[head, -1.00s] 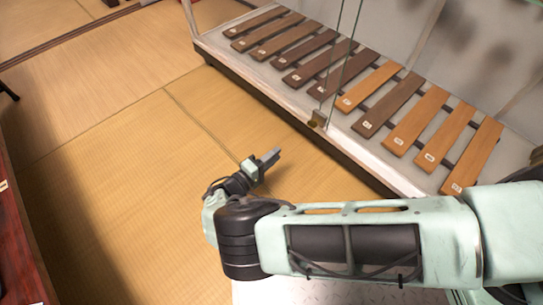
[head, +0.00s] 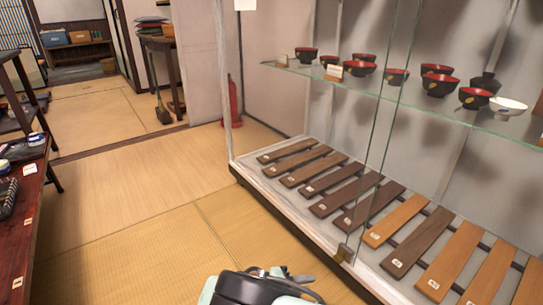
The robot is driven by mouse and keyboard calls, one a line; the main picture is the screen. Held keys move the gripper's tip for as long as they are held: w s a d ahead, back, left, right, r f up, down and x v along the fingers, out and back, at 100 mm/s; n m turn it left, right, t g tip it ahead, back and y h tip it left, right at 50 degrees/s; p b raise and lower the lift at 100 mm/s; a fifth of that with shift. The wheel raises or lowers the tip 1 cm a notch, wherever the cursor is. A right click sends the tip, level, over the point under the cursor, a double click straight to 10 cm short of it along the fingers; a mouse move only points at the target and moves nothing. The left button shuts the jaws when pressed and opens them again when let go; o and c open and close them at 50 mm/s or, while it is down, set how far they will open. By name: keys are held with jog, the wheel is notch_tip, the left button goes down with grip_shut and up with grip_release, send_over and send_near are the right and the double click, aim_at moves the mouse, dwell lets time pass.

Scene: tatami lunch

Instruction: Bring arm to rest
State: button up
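Part of my arm (head: 255,288) shows at the bottom middle of the head view, pale green and black. It is low over the tatami floor (head: 130,255), left of the glass display case. My gripper's fingers cannot be made out in this view, so their state and anything in them are hidden.
The glass display case (head: 240,172) stands close on the right, with wooden boards (head: 350,190) below and bowls (head: 437,85) on a glass shelf. A dark red table (head: 30,215) is at the left edge. A red fire extinguisher (head: 231,103) stands farther back. Tatami between is clear.

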jog(key=s+r+g+y+p, duration=0.1)
jog(key=s+r+g+y, duration=0.35)
jog(key=r, duration=0.85)
jog(key=s+r+g+y+p, duration=0.25)
jog(key=s+r+y, duration=0.35)
jog(key=r, duration=0.6)
jog(key=s+d+r+n+t+y+p, duration=0.1)
jog(key=s+d+r+y, duration=0.15)
jog(key=s+r, duration=0.4)
jog(key=s+d+r+n+t+y, duration=0.1)
jog(key=s+d+r+n+t, duration=0.1)
jog(key=s+d+r, duration=0.35)
notch_tip(320, 180, up, 39)
jog(key=a+p, duration=0.2)
jog(key=p, duration=3.6)
jog(key=shift+a+r+g, duration=0.2)
jog(key=shift+g, duration=0.1)
